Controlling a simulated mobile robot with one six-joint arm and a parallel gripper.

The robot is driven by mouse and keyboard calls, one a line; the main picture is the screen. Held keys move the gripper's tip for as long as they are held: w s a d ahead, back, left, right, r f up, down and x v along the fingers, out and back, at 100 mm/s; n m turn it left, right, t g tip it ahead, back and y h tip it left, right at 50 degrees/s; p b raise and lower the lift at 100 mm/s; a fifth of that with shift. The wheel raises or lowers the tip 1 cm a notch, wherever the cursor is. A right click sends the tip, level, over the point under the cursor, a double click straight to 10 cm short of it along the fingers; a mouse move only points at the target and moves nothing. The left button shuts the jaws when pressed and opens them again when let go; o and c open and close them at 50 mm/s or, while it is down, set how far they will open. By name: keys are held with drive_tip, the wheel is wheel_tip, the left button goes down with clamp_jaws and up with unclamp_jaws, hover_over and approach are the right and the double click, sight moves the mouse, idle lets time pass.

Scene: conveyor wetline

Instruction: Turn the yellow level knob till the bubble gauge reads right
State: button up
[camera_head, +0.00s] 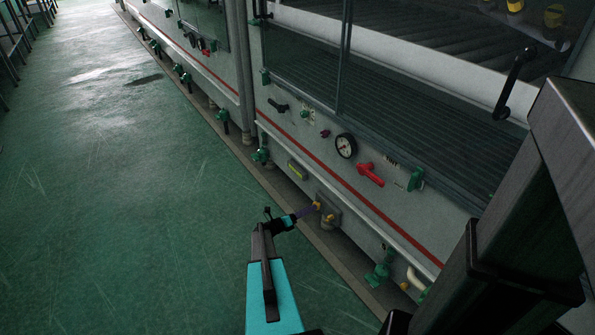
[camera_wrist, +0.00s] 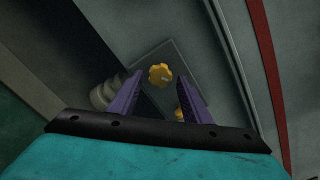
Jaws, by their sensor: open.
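A yellow lobed knob (camera_wrist: 160,74) sits on a grey block low on the machine's side. In the wrist view it shows between and beyond the fingertips of my open gripper (camera_wrist: 154,88), with nothing held. A second yellow part (camera_wrist: 179,114) shows partly behind the right finger. In the head view my gripper (camera_head: 305,212) points at the yellow knob (camera_head: 317,206), close to it; whether they touch is hard to tell. A yellow-green bubble gauge (camera_head: 297,170) is on the panel above and left of the knob. Its bubble is too small to read.
A round dial (camera_head: 345,146), a red lever (camera_head: 370,174) and green valves (camera_head: 378,273) are on the machine's side. A pale ledge with a red stripe runs above the knob. The green floor (camera_head: 130,200) at left is open.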

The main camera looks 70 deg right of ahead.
drive_tip(key=v, duration=0.3)
idle(0.4)
idle(0.3)
